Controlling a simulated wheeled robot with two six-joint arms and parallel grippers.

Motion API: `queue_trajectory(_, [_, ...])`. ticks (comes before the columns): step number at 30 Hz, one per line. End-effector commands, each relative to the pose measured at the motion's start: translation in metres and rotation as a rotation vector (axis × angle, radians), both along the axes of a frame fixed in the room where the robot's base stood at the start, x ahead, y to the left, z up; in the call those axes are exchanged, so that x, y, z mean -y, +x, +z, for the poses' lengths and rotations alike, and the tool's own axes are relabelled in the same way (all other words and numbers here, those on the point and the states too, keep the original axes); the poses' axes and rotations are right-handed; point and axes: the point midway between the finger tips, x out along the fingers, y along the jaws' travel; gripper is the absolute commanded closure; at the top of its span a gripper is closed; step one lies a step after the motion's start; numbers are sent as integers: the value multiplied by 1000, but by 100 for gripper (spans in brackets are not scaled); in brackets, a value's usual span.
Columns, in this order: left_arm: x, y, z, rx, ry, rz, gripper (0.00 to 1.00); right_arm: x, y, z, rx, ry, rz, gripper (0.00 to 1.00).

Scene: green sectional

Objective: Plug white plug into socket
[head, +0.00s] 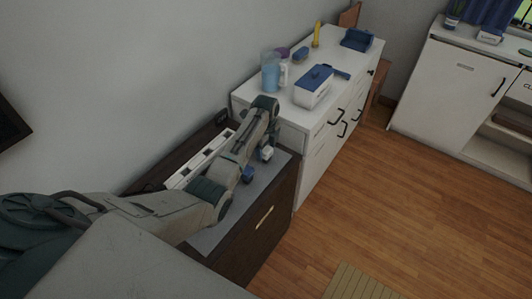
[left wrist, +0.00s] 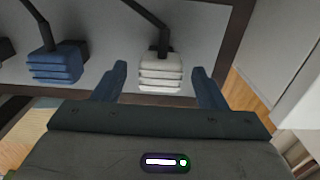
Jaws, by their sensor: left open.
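The white plug (left wrist: 160,72) is in the left wrist view with a dark cord running up from it; it also shows in the head view (head: 267,153). My left gripper (left wrist: 159,70) is open, with one finger on each side of the white plug and a visible gap to both. A blue plug (left wrist: 55,63) lies to the left of it and shows in the head view (head: 248,174) too. The white socket strip (head: 200,160) lies along the wall side of the dark cabinet (head: 262,238), partly hidden by my left arm. My right gripper is not in view.
Another dark plug (left wrist: 5,50) shows at the left edge of the left wrist view. A white cabinet (head: 318,150) stands beyond the dark one, bearing a blue pitcher (head: 270,74) and a blue-lidded box (head: 314,88). The wooden floor (head: 400,200) to the right is clear.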

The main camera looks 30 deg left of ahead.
Motion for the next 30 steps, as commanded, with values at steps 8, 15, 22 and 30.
queue_trajectory(8, [0, 0, 0, 0, 0, 0, 54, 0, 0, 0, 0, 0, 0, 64])
queue_trajectory(15, [0, 0, 0, 0, 1, 1, 83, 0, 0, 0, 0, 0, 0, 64])
queue_trajectory(22, [0, 0, 2, 1, 1, 1, 83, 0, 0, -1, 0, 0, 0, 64])
queue_trajectory(30, [-1, 1, 22, 4, 1, 1, 83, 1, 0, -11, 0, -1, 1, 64])
